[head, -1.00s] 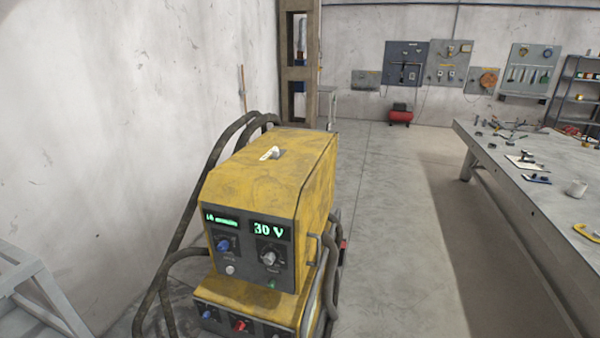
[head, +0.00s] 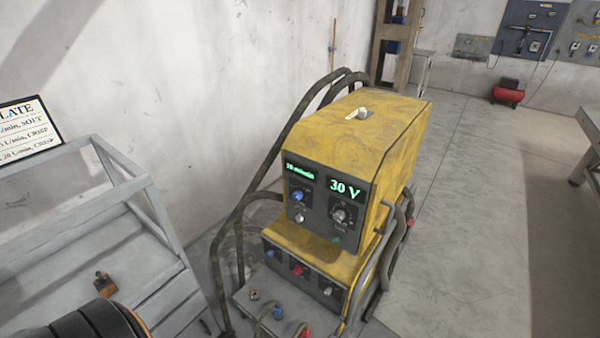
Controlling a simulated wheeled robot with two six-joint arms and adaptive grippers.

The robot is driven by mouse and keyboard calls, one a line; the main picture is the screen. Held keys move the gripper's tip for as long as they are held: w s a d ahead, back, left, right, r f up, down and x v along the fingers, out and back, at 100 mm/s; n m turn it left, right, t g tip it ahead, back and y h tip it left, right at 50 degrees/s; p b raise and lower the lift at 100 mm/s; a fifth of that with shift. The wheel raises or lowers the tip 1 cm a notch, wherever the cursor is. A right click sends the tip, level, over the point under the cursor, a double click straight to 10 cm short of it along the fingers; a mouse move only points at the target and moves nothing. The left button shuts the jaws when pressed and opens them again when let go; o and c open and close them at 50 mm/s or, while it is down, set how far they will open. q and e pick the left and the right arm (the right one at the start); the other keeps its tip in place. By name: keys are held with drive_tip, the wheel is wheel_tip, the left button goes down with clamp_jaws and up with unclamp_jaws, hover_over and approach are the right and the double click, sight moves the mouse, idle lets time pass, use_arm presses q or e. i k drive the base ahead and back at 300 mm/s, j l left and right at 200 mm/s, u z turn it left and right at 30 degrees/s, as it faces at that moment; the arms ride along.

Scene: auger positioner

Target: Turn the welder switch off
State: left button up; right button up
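The yellow welder (head: 345,145) stands on the floor by the left wall, in the middle of the head view. Its two front displays are lit green, and the right one reads 30 V. A small white switch-like piece (head: 361,113) sits on its top face; its exact setting is too small to tell. The front panel has a blue knob (head: 298,196), a grey knob (head: 340,215), a white button (head: 299,218) and a green one (head: 337,239). Neither of my grippers is in view.
A grey metal frame (head: 150,205) stands left of the welder, with a printed sign (head: 28,128) behind it. A dark ribbed rounded thing (head: 95,325) is at the bottom left. Thick hoses (head: 262,150) loop beside the welder. Floor to the right (head: 470,220) is clear.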

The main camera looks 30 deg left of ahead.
sight(298, 270)
drive_tip(key=u, duration=1.05)
drive_tip(key=j+u, duration=0.15)
drive_tip(key=j, duration=0.2)
drive_tip(key=i+j+u, duration=0.15)
drive_tip(key=j, duration=0.25)
drive_tip(key=j+u, duration=0.15)
drive_tip(key=j, duration=0.2)
drive_tip(key=i, duration=0.05)
